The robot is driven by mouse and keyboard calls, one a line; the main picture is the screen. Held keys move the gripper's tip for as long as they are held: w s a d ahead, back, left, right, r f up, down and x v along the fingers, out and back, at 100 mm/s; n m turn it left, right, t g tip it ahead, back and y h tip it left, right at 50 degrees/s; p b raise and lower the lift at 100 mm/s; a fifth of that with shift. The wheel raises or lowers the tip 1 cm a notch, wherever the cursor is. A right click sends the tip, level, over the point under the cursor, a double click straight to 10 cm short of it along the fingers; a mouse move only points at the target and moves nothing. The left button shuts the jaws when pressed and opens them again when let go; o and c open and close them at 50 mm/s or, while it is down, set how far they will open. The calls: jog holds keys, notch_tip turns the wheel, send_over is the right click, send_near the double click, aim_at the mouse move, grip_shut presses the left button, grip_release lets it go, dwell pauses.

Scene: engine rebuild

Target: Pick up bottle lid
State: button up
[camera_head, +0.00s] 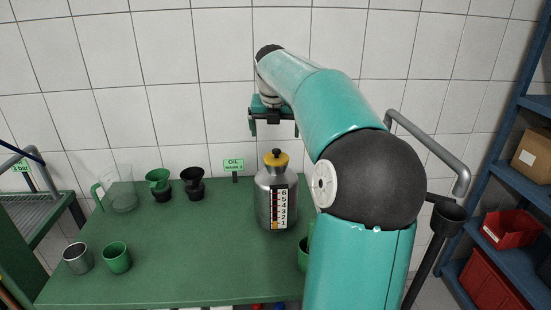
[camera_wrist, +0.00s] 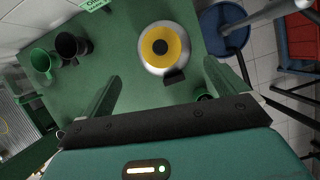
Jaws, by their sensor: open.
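A silver bottle (camera_head: 276,205) with a numbered scale on its front stands upright on the green table (camera_head: 190,240). Its yellow lid (camera_head: 276,158) with a black knob sits on top. In the wrist view the lid (camera_wrist: 160,47) shows from above as a yellow ring around a black centre, on the round bottle top. My gripper (camera_head: 274,130) is open and empty above the lid, apart from it. In the wrist view its two fingers (camera_wrist: 160,92) are spread wide, with the lid beyond the fingertips.
Green and black funnels (camera_head: 158,184), a clear jug (camera_head: 122,195), a metal cup (camera_head: 77,258) and a green cup (camera_head: 117,257) stand on the left of the table. An oil sign (camera_head: 233,165) stands behind the bottle. A grey pipe rail (camera_head: 430,150) and blue shelves (camera_head: 520,180) are at right.

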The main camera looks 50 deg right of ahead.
aim_at(276, 151)
jog(key=x, duration=1)
jog(key=shift+f, duration=0.4)
jog(key=c, duration=1.1)
jog(key=shift+o, duration=0.2)
jog(key=shift+r, duration=0.1)
jog(key=shift+r, duration=0.5)
notch_tip(276, 151, up, 2)
jog(key=shift+r, duration=0.1)
jog(key=s+a+r, duration=0.1)
jog(key=a+r, duration=0.8)
jog(key=a, duration=0.5)
jog(key=shift+r, duration=0.35)
